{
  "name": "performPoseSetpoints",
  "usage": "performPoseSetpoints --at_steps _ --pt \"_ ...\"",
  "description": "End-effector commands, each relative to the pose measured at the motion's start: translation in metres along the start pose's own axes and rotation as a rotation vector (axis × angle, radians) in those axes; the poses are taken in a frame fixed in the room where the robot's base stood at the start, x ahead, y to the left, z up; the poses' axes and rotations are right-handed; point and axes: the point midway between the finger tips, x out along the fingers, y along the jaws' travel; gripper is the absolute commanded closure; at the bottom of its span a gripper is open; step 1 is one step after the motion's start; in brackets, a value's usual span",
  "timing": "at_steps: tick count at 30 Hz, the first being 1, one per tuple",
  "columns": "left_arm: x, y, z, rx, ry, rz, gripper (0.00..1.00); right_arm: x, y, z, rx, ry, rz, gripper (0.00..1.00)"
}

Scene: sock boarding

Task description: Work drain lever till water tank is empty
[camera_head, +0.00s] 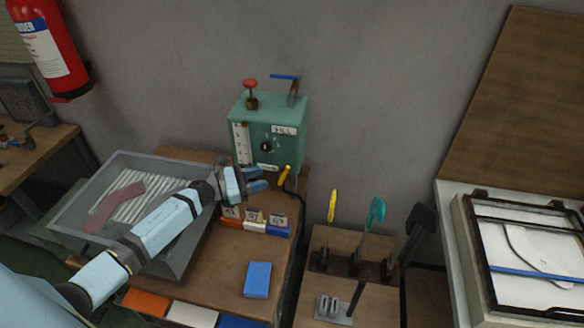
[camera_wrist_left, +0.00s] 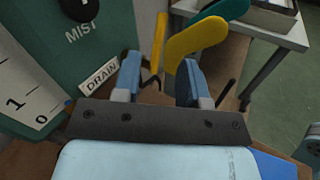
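The green water tank (camera_head: 270,132) stands at the back of the wooden table, with a scale strip (camera_head: 241,143) on its front. The scale's lower marks 1 and 0 show in the left wrist view (camera_wrist_left: 22,100); I cannot tell the water level. The yellow drain lever (camera_head: 285,173) is at the tank's lower right, beside the DRAIN label (camera_wrist_left: 99,77). My left gripper (camera_head: 263,179) is open just left of the lever. In the left wrist view the lever (camera_wrist_left: 159,42) shows beyond and between the fingertips; I cannot tell whether they touch it.
A grey tray (camera_head: 75,213) with a sock lies under my left arm. Small labelled blocks (camera_head: 254,222) and a blue block (camera_head: 257,279) sit on the table. A tool rack (camera_head: 350,265) with yellow, teal and black tools stands right. A framed panel (camera_head: 470,250) is far right.

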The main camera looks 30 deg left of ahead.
Motion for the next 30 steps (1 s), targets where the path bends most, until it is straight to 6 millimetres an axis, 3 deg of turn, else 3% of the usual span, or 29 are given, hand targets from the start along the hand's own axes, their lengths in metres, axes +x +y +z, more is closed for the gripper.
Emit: performPoseSetpoints --at_steps 9,15,28,30 --pt "0.070 0.001 0.003 -0.002 -0.002 0.000 0.61 -0.008 0.004 -0.011 0.000 0.002 0.010 0.57" --pt "0.096 0.000 0.001 0.000 -0.001 -0.001 0.61 -0.010 0.004 -0.012 0.000 0.001 0.012 0.57" --pt "0.105 0.000 0.000 0.000 0.001 -0.001 0.61 -0.010 0.003 -0.012 0.001 0.000 0.011 0.57" --pt "0.105 0.000 0.000 0.000 0.001 -0.001 0.77 -0.010 0.003 -0.012 0.002 -0.001 0.011 0.57"
